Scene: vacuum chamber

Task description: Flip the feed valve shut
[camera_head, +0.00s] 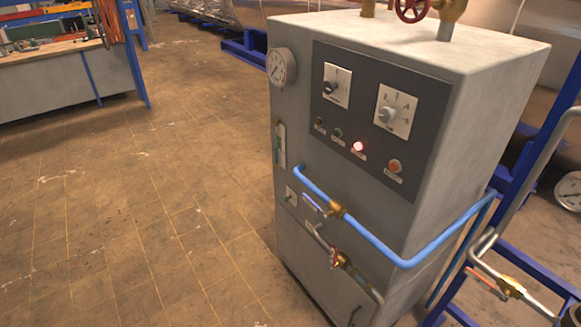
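Several valves show on and around a grey cabinet (335,245), and I cannot tell which is the feed valve. A brass valve (337,209) sits on the blue pipe across the cabinet's front, with a small lever (313,203) at its left. A second brass valve (342,260) sits lower, on a metal pipe, with a small red part by it. A third brass valve (511,287) with an orange lever (484,279) is on a pipe at the lower right. A red handwheel (411,9) is on top of the cabinet, cut by the frame edge. Neither gripper is in view.
Blue frame bars (512,180) stand at the right. The tiled floor (150,220) at left is clear.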

